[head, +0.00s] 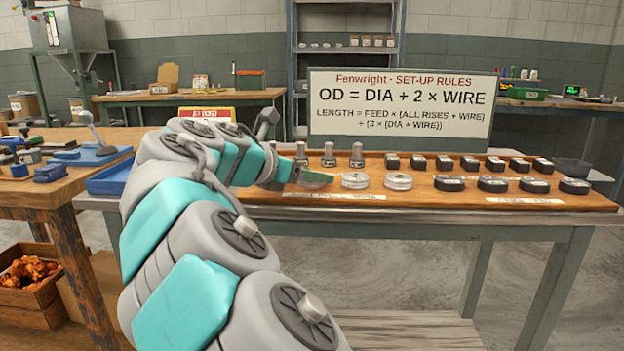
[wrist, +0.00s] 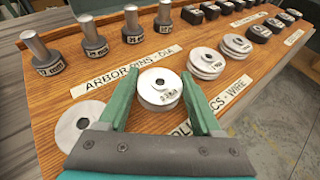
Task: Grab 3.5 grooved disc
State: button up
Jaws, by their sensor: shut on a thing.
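In the wrist view a silver grooved disc (wrist: 160,92) with a small label sits between the two green fingers of my gripper (wrist: 159,78). The label is too small to read surely. The fingers are shut on the disc's sides, and it is at or just above the wooden board. In the head view my gripper (head: 314,178) is at the left part of the board, and the held disc is largely hidden by it. Two more grooved discs, one (wrist: 206,64) and another (wrist: 236,45), stand in the row beyond. A further disc (wrist: 80,122) lies left of my gripper, partly covered.
Several arbor pins (head: 357,156) stand behind the disc row. Black labelled blocks (head: 492,184) fill the right of the wooden board (head: 425,204). A rules sign (head: 400,108) stands behind. A blue tray (head: 110,182) is at the left, beside a second table.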

grip_shut()
dwell(0.3)
